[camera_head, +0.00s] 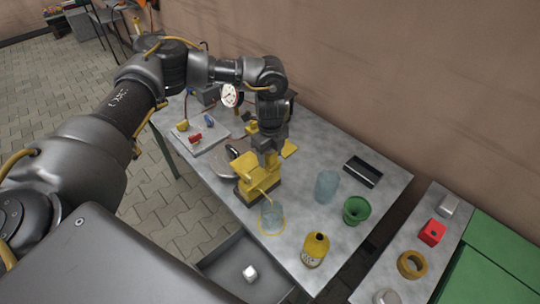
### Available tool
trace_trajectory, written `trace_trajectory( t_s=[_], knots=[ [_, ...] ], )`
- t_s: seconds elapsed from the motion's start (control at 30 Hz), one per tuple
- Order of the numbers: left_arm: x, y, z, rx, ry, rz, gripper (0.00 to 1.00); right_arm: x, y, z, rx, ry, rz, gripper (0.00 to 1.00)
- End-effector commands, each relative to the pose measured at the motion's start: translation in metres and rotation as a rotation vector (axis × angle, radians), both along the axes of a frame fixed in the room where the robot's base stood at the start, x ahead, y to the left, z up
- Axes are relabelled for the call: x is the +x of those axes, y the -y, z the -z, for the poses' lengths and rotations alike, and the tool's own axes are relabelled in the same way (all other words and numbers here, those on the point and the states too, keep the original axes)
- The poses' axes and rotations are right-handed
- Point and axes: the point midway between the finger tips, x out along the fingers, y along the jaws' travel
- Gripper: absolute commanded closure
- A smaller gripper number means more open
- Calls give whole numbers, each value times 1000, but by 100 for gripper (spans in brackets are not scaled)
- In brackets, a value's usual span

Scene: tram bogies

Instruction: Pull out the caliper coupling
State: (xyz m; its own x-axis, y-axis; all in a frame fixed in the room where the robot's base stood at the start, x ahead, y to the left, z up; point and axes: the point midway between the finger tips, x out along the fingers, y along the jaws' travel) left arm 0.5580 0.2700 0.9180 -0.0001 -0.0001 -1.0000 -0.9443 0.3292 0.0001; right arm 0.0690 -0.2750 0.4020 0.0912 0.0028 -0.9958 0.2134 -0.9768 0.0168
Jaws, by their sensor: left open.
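My left gripper (269,157) points down at the yellow caliper-like block (250,188) on the grey table (320,150). Its jaws are open, right at the top of the block. The gripper and wrist hide part of the block, and I cannot tell whether they touch it. A thin yellow hose (262,192) runs from the block toward a clear jar (272,217) in front. I cannot make out the coupling itself for certain. A light plate (207,140) at the table's left bears small red (195,138) and blue (209,121) fittings. My right gripper is out of view.
A yellow bottle (315,249), green cup (356,210), clear beaker (326,186) and black tray (362,171) stand right of the block. An open drawer (222,262) is at the front. A side bench (420,275) holds a red box (432,232) and yellow ring (411,264).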

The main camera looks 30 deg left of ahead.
Motion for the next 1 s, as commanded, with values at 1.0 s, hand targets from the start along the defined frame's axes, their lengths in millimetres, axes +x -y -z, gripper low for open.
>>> trace_trajectory(
  t_s=[1.0],
  knots=[
    [0,0,-1,0,0,-1,45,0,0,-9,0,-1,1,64]
  ],
)
